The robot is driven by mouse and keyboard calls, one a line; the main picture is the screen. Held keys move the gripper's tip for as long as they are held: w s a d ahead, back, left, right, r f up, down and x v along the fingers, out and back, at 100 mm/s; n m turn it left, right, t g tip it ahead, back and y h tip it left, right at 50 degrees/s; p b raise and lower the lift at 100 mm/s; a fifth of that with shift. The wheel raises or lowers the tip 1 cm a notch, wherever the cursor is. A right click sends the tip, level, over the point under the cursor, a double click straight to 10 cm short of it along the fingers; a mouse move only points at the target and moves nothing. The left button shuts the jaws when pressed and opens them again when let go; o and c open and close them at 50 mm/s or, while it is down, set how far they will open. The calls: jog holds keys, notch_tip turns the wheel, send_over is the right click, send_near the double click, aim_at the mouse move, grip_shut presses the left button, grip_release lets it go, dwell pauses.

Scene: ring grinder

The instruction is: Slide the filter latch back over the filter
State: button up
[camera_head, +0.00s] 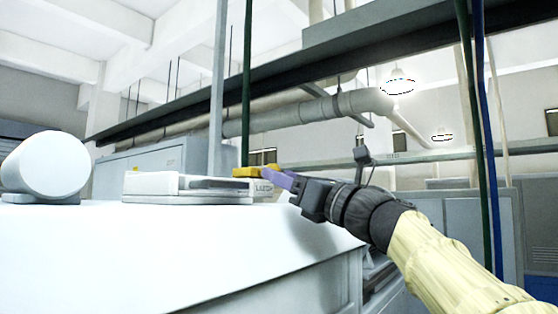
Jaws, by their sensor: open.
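A low, flat white unit (150,184) with a grey slot-like part (215,184) lies on the white top surface. A small yellow piece (246,171) sits at its right end, above a pale block with small dark lettering (263,188). I cannot tell for sure whether the yellow piece is the filter latch, and I cannot make out the filter. My gripper (270,177) reaches in from the right, with a purple finger beside the right end of the yellow piece. It is open. I cannot tell whether it touches the yellow piece; the second finger is not clearly visible.
A white cylinder (46,165) lies at the left on the white machine top (110,250). The top's right edge drops off below my arm. A green vertical pole (247,80) and a grey post (217,90) show behind the unit. Bare surface lies in front.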

jog(key=shift+p+x, duration=0.3)
jog(key=shift+x, duration=0.6)
